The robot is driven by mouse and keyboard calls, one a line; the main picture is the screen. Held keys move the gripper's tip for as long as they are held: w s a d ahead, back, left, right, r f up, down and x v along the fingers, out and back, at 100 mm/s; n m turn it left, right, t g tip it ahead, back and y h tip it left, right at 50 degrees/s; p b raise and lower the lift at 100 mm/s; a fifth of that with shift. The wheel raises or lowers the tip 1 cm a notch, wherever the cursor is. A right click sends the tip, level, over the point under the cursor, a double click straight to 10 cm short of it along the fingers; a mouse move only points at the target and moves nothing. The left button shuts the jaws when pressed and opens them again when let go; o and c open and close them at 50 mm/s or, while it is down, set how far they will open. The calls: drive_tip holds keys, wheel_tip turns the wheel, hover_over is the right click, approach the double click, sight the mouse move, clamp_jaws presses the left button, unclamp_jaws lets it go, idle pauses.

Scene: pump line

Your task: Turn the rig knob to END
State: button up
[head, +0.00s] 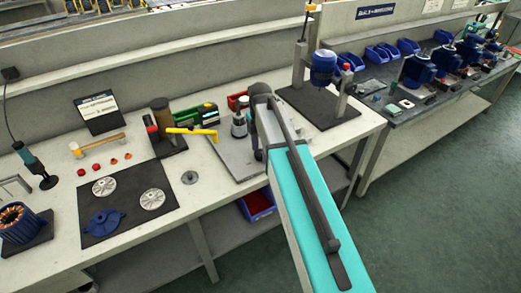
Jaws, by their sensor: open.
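A rig with upright posts and a blue motor body (323,66) stands on a dark base plate (318,108) at the right end of the near bench. A small red-topped part (346,68) is on a post at its right. I cannot make out a knob or an END mark at this size. My teal and grey arm reaches up from the lower right to the bench, left of the rig. My gripper cannot be made out; the arm's far end hides that area. A grey and dark cylindrical part (239,124) shows just left of the arm.
The near bench (215,178) carries a black mat (122,222) with discs, a yellow-handled tool (190,131), a hammer (97,145) and green and red bins. A second bench with blue motors (418,70) stands at right. Green floor (430,200) is clear.

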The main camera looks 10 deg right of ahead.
drive_tip(key=c, duration=1)
drive_tip(key=shift+c, duration=0.2)
